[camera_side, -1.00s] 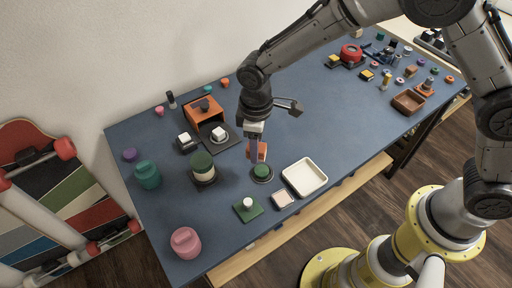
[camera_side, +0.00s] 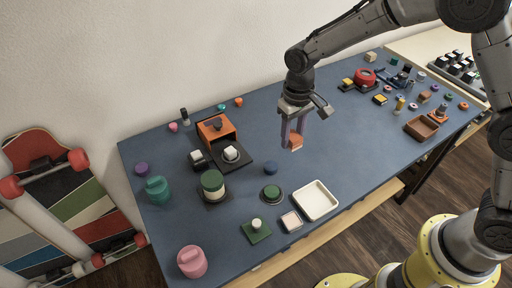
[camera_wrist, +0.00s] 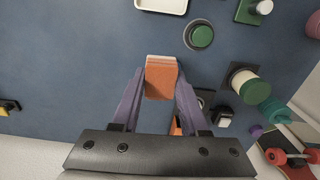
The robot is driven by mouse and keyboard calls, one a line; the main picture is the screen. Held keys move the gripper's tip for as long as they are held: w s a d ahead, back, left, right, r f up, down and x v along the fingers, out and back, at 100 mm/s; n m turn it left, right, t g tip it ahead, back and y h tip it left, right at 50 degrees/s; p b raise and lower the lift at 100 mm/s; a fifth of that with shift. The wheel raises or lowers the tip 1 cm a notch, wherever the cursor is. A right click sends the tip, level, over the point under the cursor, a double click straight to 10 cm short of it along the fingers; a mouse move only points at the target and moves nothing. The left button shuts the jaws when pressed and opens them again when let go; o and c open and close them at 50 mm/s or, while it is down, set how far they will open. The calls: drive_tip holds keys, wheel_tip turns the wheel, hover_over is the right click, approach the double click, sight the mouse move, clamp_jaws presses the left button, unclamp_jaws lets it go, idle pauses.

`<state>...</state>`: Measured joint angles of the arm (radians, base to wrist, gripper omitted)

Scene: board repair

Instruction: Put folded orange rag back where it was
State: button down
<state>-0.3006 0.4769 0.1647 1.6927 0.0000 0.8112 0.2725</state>
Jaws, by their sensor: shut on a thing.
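The folded orange rag (camera_side: 296,143) is held between the purple fingers of my gripper (camera_side: 292,138), above the bare blue table. In the wrist view the rag (camera_wrist: 161,80) sits between the fingertips, orange with a paler far edge. My gripper is shut on it. In the side view it hangs right of the orange box and beyond the white tray. I cannot tell the exact height of the rag above the table.
A white tray (camera_side: 333,208), a green round piece on a dark base (camera_side: 271,193) and a small blue cylinder (camera_side: 270,168) stand nearby. An orange open box (camera_side: 232,131) is to the left. A brown tray (camera_side: 436,123) is far right. The blue table (camera_side: 340,150) around the rag is clear.

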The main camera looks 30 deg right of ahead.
drive_tip(key=w+a+f, duration=0.1)
drive_tip(key=w+f, duration=0.3)
drive_tip(key=w, duration=0.5)
hover_over(256, 147)
wheel_tip(256, 147, down, 5)
drive_tip(key=shift+s+f, duration=0.15)
drive_tip(key=shift+f, duration=1.8)
drive_tip(key=shift+f, duration=0.1)
drive_tip(key=c, duration=0.7)
unclamp_jaws()
wheel_tip(256, 147, up, 12)
